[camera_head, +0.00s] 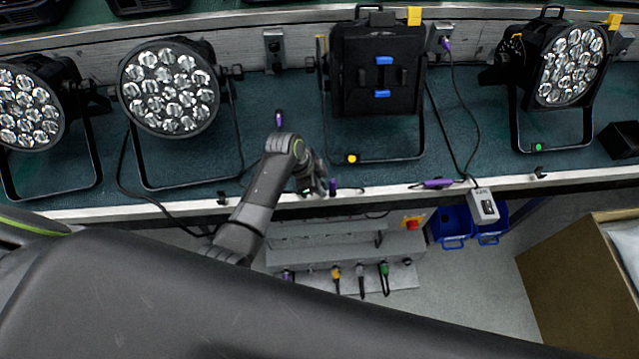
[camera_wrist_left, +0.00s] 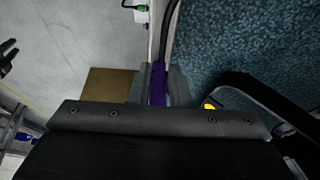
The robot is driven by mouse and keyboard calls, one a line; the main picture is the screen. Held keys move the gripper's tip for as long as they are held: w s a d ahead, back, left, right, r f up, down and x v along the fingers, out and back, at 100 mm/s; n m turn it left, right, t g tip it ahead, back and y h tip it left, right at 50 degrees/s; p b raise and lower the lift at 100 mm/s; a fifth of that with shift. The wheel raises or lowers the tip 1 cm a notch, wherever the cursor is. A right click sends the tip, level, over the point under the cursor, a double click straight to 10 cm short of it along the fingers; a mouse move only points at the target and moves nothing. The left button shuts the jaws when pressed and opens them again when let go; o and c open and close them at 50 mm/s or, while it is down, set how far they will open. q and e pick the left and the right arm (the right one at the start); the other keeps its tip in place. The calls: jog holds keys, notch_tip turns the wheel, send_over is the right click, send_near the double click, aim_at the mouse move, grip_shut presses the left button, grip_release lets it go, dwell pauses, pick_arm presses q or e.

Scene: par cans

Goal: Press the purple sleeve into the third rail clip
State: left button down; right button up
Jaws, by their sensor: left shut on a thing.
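My left gripper (camera_head: 326,187) is at the front rail (camera_head: 385,190) of the bench, below the black box-shaped light. It is shut on a purple sleeve (camera_head: 333,187). In the left wrist view the purple sleeve (camera_wrist_left: 157,84) sits between the two grey fingers, over the rail, with a dark cable running on beyond it. Whether it is seated in a clip is hidden. Another purple sleeve (camera_head: 437,183) lies along the rail to the right. Small black clips show on the rail at left (camera_head: 222,197) and far right (camera_head: 540,173). My right gripper is not in view.
Several stage lights stand on the green bench top, including a round one (camera_head: 170,88) and the black box-shaped light (camera_head: 380,70). A white device (camera_head: 484,206) hangs below the rail near blue bins (camera_head: 452,228). A cardboard box (camera_head: 575,275) stands at lower right.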

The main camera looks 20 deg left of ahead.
pick_arm(q)
jog(key=shift+f+b, duration=0.4)
jog(key=shift+f, duration=0.3)
dwell(0.4)
jog(key=shift+s+f, duration=0.25)
jog(key=shift+f, duration=0.15)
dwell(0.3)
jog(key=c, duration=1.3)
grip_release()
jog(key=shift+w+r, duration=0.1)
jog(key=shift+w, duration=0.05)
jog(key=shift+w, duration=0.1)
jog(key=v, duration=1.7)
jog(key=shift+r+b, duration=0.15)
jog(key=shift+b, duration=0.2)
